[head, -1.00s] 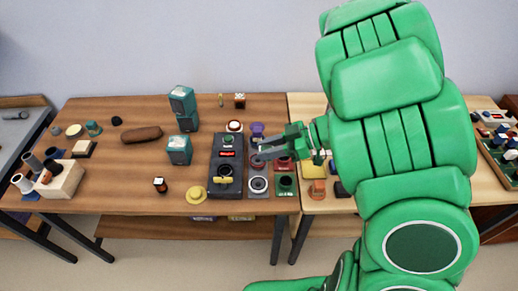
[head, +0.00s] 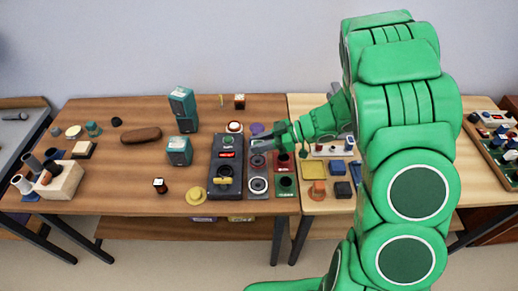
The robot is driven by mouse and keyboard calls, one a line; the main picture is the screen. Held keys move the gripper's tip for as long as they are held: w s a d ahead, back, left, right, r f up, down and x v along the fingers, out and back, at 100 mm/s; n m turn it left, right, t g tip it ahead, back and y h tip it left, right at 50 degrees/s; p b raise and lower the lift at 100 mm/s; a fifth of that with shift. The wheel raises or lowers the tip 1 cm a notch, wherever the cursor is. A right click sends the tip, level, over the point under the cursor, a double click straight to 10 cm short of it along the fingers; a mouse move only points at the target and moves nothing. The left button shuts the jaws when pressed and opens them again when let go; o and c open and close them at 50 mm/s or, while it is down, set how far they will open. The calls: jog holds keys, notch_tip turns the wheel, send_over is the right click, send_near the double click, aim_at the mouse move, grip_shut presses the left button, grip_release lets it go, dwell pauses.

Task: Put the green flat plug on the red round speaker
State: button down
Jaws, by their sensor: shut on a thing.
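A red panel with a dark round middle (head: 284,160) lies just right of and in front of the fingers, and looks like the red round speaker. A green panel with a dark round middle (head: 286,186) lies in front of it. I cannot pick out the green flat plug for certain. My fingers hide part of the panels behind.
A black control box (head: 226,187) stands left of the panels. A grey panel with a ring (head: 258,186) is beside the green one. A teal box (head: 179,151) stands further left.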

jog(key=shift+w+a+f, duration=0.1)
jog(key=shift+w+f, duration=0.25)
jog(key=shift+f, duration=0.05)
jog(key=shift+w+f, duration=0.2)
jog(key=shift+f, duration=1.5)
jog(key=shift+f, duration=0.15)
jog(key=c, duration=0.9)
grip_release()
jog(key=shift+r, duration=0.2)
jog(key=shift+v, duration=6)
